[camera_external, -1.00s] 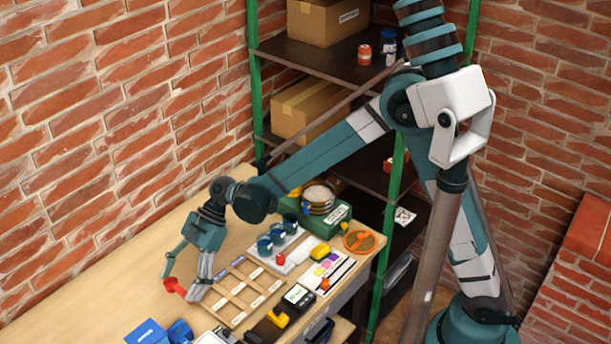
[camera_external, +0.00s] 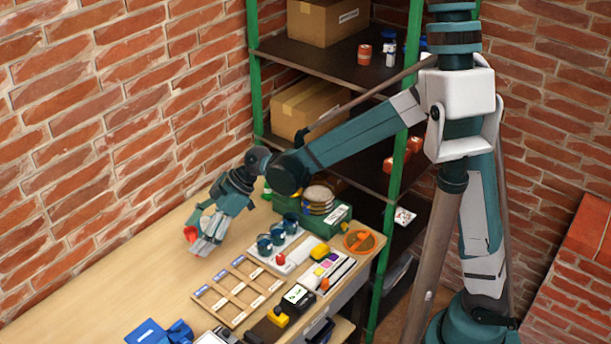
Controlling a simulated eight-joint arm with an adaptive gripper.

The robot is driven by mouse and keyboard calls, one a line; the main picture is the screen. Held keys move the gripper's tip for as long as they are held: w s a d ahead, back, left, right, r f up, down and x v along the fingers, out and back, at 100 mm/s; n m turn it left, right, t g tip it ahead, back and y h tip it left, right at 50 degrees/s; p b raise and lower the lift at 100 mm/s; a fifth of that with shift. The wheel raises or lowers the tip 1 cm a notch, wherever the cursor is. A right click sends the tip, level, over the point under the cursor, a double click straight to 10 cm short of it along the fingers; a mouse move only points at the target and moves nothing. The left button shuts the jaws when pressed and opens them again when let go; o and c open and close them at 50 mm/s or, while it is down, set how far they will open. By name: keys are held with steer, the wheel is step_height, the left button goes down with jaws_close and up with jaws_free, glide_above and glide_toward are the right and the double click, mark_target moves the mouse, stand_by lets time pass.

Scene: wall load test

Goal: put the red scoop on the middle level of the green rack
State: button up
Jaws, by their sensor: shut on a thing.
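The red scoop (camera_external: 190,234) is held at the end of my gripper (camera_external: 201,235), above the left part of the wooden table. My fingers are shut on it and hide most of it; only its red end shows. The green rack (camera_external: 398,150) with dark shelves stands at the back, to the right of my gripper. Its middle shelf level (camera_external: 368,176) holds a cardboard box (camera_external: 308,108) at the left and red items (camera_external: 397,163) at the right. My forearm crosses in front of part of the rack.
The table (camera_external: 135,268) carries a wooden divided tray (camera_external: 238,291), dark teal cups (camera_external: 277,238), a green crate (camera_external: 335,222), an orange round item (camera_external: 359,240) and blue boxes (camera_external: 147,333). Another cardboard box (camera_external: 328,20) sits on the upper shelf (camera_external: 335,62). Brick walls stand behind.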

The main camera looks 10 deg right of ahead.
steer(key=w+d+r+m+t+h, duration=0.1)
steer(key=w+d+r+m+t, duration=0.3)
steer(key=w+d+r, duration=0.6)
steer(key=w+d+r+m+t+h, duration=0.1)
steer(key=w+d+r+m+t, duration=0.4)
steer(key=w+d+r+m, duration=0.4)
steer(key=w+d+r, duration=0.2)
steer(key=w+d, duration=0.3)
steer(key=w, duration=0.1)
steer(key=shift+d+h, duration=0.15)
steer(key=shift+h, duration=0.25)
